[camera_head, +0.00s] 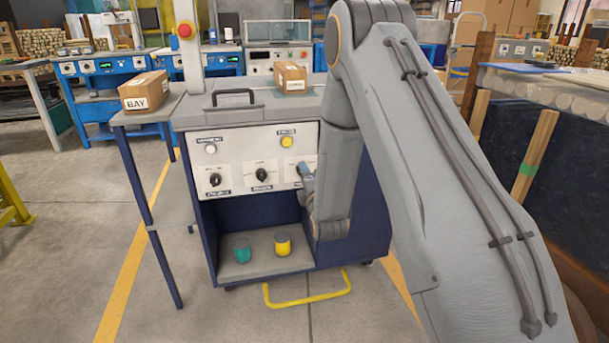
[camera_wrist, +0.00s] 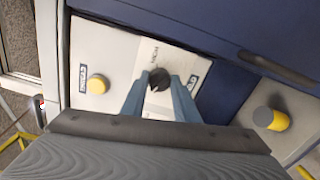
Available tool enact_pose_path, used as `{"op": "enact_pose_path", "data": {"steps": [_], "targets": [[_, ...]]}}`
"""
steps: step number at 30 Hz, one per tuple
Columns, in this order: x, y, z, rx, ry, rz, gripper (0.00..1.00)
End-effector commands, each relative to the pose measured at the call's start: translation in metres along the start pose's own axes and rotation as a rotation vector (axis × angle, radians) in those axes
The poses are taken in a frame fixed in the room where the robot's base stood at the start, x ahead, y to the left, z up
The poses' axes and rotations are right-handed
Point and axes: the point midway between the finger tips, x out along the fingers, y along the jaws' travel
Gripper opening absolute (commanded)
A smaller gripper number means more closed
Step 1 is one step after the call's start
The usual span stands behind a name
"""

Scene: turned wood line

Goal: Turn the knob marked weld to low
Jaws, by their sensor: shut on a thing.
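The white control panel (camera_head: 240,158) on the front of the blue cabinet has a left black knob (camera_head: 215,179) and a middle black knob (camera_head: 262,175), each with a label too small to read. A third, right-hand knob is hidden behind my gripper (camera_head: 306,172) in the head view. In the wrist view this black knob (camera_wrist: 159,78) sits between the two blue-grey fingers of my gripper (camera_wrist: 158,88), which are closed on its sides. A pale pointer mark shows on the knob.
A yellow button (camera_head: 286,142) and a white button (camera_head: 211,149) sit above the knobs. The open shelf (camera_head: 265,262) below holds a teal-topped cylinder (camera_head: 242,250) and a yellow one (camera_head: 282,244). Boxes stand on the cabinet top (camera_head: 291,77) and side table (camera_head: 145,91).

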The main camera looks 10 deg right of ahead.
Motion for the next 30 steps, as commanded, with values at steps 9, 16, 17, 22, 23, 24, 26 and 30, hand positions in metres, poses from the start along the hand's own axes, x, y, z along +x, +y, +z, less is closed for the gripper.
{"op": "enact_pose_path", "data": {"steps": [9,16,17,22,23,24,26,30], "targets": [[-0.001,-0.001,0.0,0.0,0.001,-0.002,0.46],[0.0,0.0,0.0,0.001,0.0,-0.001,0.46],[-0.001,0.0,0.0,0.001,0.0,-0.001,0.46],[-0.014,0.0,0.0,0.001,0.001,-0.003,0.46],[-0.018,0.0,0.0,0.001,0.001,-0.003,0.46],[-0.025,0.0,0.0,0.001,0.001,-0.003,0.46],[-0.035,0.0,0.0,0.001,0.001,-0.004,0.46],[-0.057,0.0,0.0,0.001,0.001,-0.004,0.46]]}}
